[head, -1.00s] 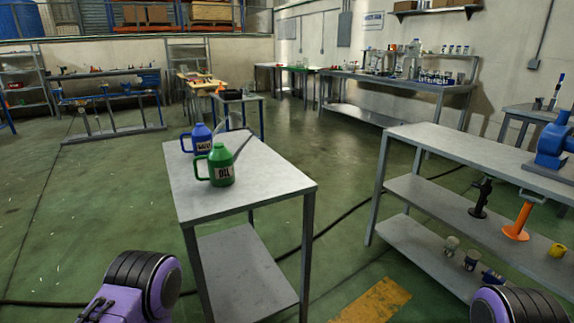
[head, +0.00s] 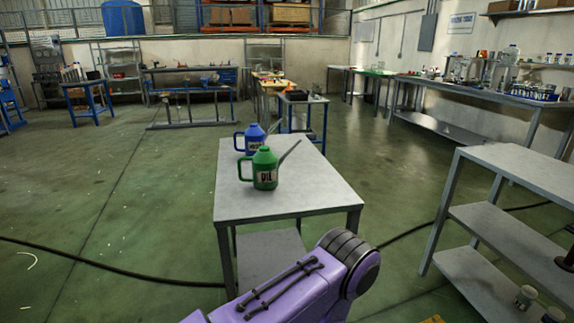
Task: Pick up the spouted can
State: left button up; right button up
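A green spouted can (head: 265,168) labelled "OIL" stands upright on a small grey metal table (head: 290,205). Its handle is on the left and its long grey spout points up to the right. A blue spouted can (head: 250,139) stands just behind it, partly hidden by the green one. A purple and black link of my arm shows at the bottom centre, in front of the table and apart from both cans. Neither of my grippers is in the picture.
A grey shelved workbench (head: 510,205) stands at the right. A black cable (head: 110,270) runs over the green floor. Open floor lies left of the table. A long bench (head: 480,95) with lab gear stands along the back right wall.

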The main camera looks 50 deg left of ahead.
aim_at(265, 164)
jog(key=i, duration=0.95)
jog(key=u, duration=2.2)
